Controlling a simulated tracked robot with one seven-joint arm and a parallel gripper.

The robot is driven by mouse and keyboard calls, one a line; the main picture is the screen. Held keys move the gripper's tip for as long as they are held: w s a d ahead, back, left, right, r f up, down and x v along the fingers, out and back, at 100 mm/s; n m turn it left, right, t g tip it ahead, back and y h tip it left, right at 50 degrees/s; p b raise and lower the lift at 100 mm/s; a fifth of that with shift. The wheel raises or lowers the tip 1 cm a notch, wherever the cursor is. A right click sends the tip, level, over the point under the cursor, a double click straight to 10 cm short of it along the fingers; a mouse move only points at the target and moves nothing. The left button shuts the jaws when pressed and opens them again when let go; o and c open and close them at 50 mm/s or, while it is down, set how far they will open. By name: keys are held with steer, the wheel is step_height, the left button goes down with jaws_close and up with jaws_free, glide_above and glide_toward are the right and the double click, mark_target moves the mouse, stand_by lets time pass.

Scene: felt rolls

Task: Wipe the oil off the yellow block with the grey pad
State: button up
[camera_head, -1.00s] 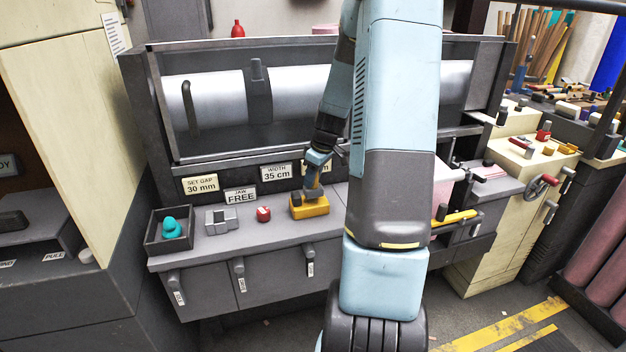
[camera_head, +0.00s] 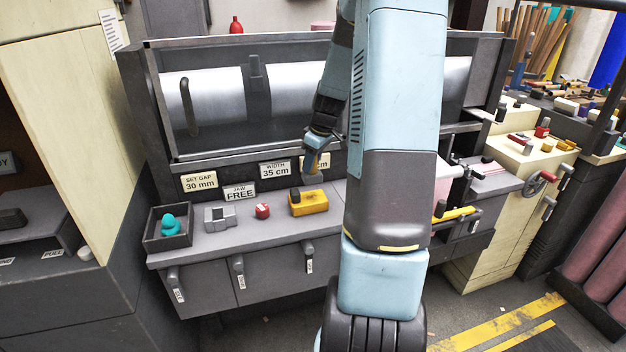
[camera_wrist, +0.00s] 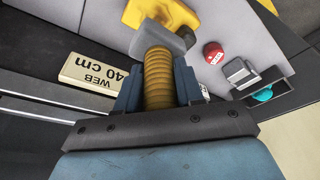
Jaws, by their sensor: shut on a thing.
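The yellow block (camera_head: 312,203) sits on the grey bench top, with a dark upright piece at its left end. My gripper (camera_head: 311,168) is above and slightly behind it, apart from it. In the wrist view my gripper (camera_wrist: 159,88) is shut on the ribbed brown handle (camera_wrist: 158,78) of the grey pad (camera_wrist: 157,40). The pad faces the yellow block (camera_wrist: 148,12), whose surface is partly hidden behind it. I cannot make out oil on the parts of the block that show.
Left of the block stand a red knob (camera_head: 262,211), a grey clamp-like fixture (camera_head: 220,217) and a dark tray (camera_head: 150,238) holding a teal object (camera_head: 170,224). A machine with a large roller (camera_head: 218,92) rises at the back.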

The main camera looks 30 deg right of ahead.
mark_target(318, 174)
steer(key=shift+d, duration=0.1)
steer(key=shift+w+d+f, duration=0.3)
steer(key=shift+w+d, duration=0.3)
steer(key=shift+d, duration=0.05)
steer(key=shift+f, duration=2.3)
steer(key=shift+f, duration=0.65)
steer(key=shift+s, duration=0.15)
steer(key=shift+s+a+r, duration=0.1)
steer(key=shift+s+a, duration=0.1)
steer(key=shift+s, duration=0.35)
steer(key=shift+s+a+r, duration=0.1)
steer(key=shift+s+a, duration=0.05)
steer(key=shift+s, duration=0.4)
